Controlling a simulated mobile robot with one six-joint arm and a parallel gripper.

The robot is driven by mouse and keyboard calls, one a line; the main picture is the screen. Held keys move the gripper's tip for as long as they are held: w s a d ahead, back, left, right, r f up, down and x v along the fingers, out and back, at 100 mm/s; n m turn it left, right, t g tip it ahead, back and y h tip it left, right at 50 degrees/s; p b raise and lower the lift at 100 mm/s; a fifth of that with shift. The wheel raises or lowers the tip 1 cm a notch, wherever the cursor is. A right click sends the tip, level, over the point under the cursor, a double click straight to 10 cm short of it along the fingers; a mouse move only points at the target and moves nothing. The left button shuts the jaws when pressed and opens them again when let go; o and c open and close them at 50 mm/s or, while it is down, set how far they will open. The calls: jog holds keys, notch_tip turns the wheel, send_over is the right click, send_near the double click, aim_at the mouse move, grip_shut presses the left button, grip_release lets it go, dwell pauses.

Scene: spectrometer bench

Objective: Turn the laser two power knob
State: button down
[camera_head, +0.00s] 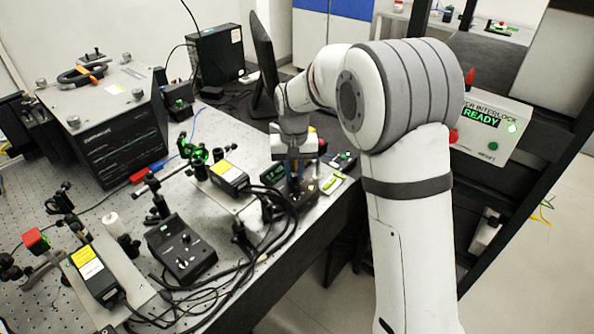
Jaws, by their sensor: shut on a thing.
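My gripper (293,180) points down over a black control box (271,209) near the table's right edge. Its fingers are shut on a knob on that box's top; the fingers hide the knob. A second black control box (180,250) with light-marked knobs sits nearer the camera, apart from my gripper. A laser head with a yellow label (228,176) stands left of the gripped box, and another (92,272) stands at the lower left. No readable label shows which box is laser two.
Black cables (232,275) run along the perforated table's front edge. A large grey instrument (122,140) stands at the back left, a dark monitor (263,60) behind my gripper. A panel reading READY (490,128) is on the rack at right. Optic mounts crowd the left.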

aim_at(294, 175)
jog(key=shift+n, duration=0.6)
jog(key=c, duration=1.3)
grip_release()
jog(key=shift+c, duration=0.2)
notch_tip(294, 175, up, 8)
jog(key=shift+f, duration=0.1)
